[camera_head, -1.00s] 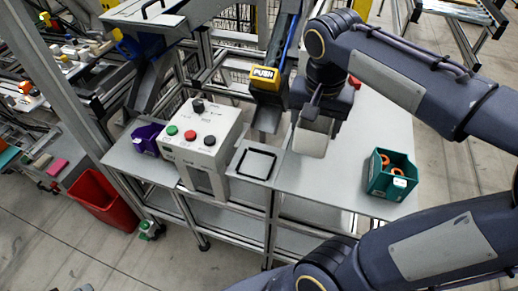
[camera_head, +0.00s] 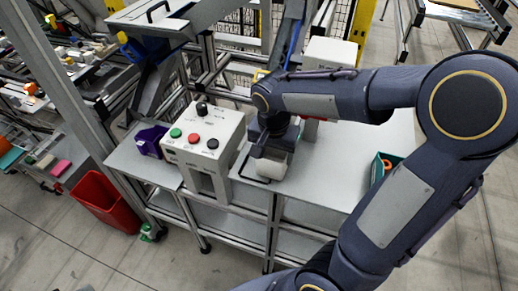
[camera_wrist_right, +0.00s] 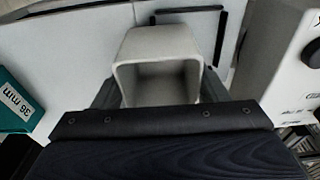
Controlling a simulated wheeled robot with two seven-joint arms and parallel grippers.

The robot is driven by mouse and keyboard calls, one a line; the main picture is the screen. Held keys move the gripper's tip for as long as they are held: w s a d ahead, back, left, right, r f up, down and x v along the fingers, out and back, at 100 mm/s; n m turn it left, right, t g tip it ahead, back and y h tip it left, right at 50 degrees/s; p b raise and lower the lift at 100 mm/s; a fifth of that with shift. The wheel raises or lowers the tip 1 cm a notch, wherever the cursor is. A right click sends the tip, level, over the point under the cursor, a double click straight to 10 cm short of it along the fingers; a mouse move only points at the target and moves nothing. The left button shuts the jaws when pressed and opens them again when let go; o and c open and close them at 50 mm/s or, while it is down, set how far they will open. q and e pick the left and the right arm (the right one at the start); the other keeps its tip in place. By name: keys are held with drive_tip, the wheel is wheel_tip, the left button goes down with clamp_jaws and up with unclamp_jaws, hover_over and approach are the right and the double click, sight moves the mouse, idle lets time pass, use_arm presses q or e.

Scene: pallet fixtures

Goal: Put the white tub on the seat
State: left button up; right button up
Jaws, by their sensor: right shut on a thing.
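The white tub (camera_head: 272,166) is held in my right gripper (camera_head: 272,145), low over the grey table beside the control box. The right wrist view shows the tub (camera_wrist_right: 160,52) between the two dark fingers (camera_wrist_right: 160,92), its open mouth facing the camera. The seat is a black square outline; its left edge and near corner (camera_head: 243,172) show beside the tub, the rest hidden by tub and gripper. In the right wrist view the outline (camera_wrist_right: 222,38) shows beyond and right of the tub. Whether the tub touches the table cannot be told. My left gripper is not in view.
A control box (camera_head: 205,140) with coloured buttons stands close left of the tub. A purple bin (camera_head: 151,140) is farther left. A teal bin (camera_head: 378,170) with orange parts is at the right, partly behind my arm. The table (camera_head: 330,165) between is clear.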

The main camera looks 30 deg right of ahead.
drive_tip(key=w+a+p, duration=0.1)
drive_tip(key=w+a, duration=0.1)
drive_tip(key=w, duration=0.1)
drive_tip(key=shift+a+f, duration=0.15)
drive_tip(key=shift+a, duration=0.2)
drive_tip(key=shift+s+d+f, duration=0.1)
drive_tip(key=shift+f, duration=0.35)
drive_tip(key=shift+f, duration=0.15)
drive_tip(key=o, duration=1.1)
